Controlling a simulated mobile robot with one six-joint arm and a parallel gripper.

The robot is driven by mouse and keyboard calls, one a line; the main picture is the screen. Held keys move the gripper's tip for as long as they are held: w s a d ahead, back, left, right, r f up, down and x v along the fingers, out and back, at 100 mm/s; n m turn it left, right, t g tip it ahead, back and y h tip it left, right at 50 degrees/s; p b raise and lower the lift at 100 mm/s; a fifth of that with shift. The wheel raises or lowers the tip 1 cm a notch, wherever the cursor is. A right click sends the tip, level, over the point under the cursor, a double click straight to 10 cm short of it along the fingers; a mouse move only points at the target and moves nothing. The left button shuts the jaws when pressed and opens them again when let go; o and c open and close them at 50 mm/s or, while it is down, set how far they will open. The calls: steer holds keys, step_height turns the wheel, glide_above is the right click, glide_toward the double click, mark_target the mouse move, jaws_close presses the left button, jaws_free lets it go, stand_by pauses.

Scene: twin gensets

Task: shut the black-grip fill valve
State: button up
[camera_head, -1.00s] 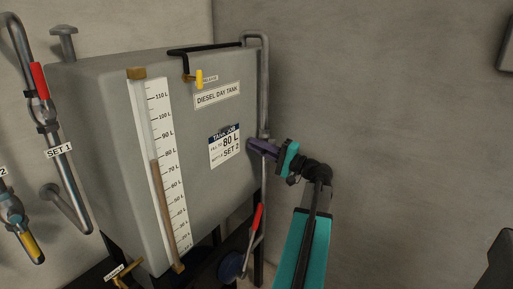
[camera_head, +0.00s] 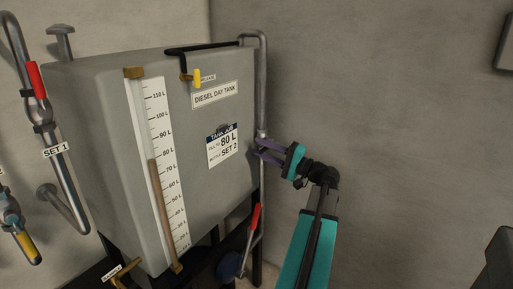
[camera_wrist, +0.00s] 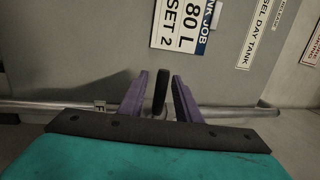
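The black-grip fill valve shows in the wrist view as a dark upright grip (camera_wrist: 161,91) on the grey fill pipe (camera_wrist: 240,112). In the head view the valve is hidden at the gripper, but the vertical pipe (camera_head: 262,85) shows at the tank's right edge. My gripper (camera_head: 262,151) reaches to this pipe from the right. In the wrist view its two purple fingers (camera_wrist: 160,88) stand on either side of the black grip, with a gap visible on both sides. The gripper is open.
The diesel day tank (camera_head: 210,125) has a sight gauge (camera_head: 160,170) with a brown column between the 70 and 80 marks. A red-handled valve (camera_head: 254,217) sits below my gripper. A yellow tap (camera_head: 197,78) is on the tank's upper front.

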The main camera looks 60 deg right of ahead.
steer(key=a+v, duration=0.1)
steer(key=v, duration=0.9)
steer(key=shift+s+d+b, duration=0.3)
steer(key=shift+s+d, duration=0.05)
steer(key=shift+d, duration=0.15)
